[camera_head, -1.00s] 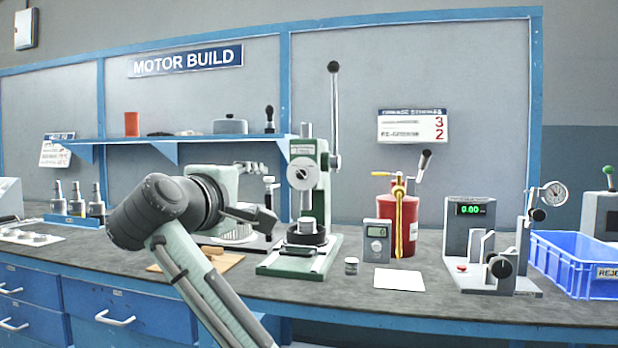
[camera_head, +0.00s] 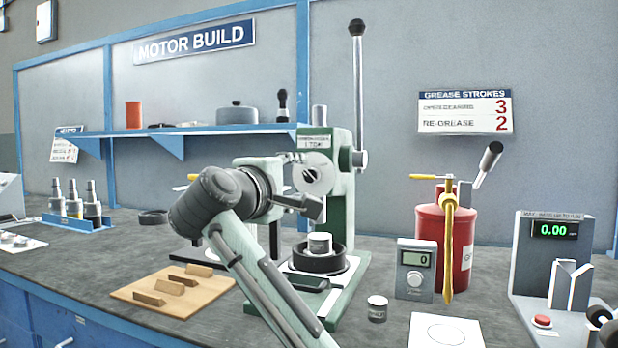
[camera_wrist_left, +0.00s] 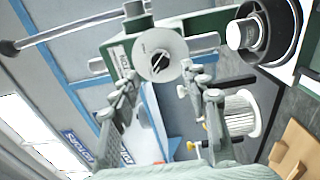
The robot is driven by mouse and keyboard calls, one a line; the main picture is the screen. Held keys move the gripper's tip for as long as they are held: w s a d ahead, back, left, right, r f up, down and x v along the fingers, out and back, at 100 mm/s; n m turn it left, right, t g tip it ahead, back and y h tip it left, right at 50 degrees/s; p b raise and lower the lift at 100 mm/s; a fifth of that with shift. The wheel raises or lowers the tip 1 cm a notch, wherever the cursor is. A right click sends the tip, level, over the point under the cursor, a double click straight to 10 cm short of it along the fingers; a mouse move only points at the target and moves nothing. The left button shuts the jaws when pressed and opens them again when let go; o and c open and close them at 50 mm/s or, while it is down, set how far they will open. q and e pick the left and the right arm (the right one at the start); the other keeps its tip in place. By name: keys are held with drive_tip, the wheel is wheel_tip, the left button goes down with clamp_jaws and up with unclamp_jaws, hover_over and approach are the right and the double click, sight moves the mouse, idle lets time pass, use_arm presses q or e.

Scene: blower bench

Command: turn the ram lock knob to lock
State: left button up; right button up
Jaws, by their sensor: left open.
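The green arbor press (camera_head: 342,200) stands on the bench with its long lever upright. A round pale disc, which looks like the ram lock knob (camera_head: 313,173), is on the press's front. In the left wrist view the knob (camera_wrist_left: 158,54) shows a dark slanted bar at its centre. My left gripper (camera_head: 312,204) is in front of the press, just below and left of the knob. In the left wrist view the open fingers of my gripper (camera_wrist_left: 157,88) lie on either side of the knob's lower part, with nothing between them. I cannot tell whether they touch it. My right gripper is out of view.
A wooden block board (camera_head: 172,290) lies at the left. A red grease pot (camera_head: 430,250), grey meter (camera_head: 414,270), small jar (camera_head: 377,308) and white paper (camera_head: 445,331) stand right of the press. A shelf (camera_head: 200,131) hangs behind. The bench's left side has bare room.

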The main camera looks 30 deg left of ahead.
sight(308, 176)
use_arm(q)
drive_tip(key=x, duration=0.5)
clamp_jaws()
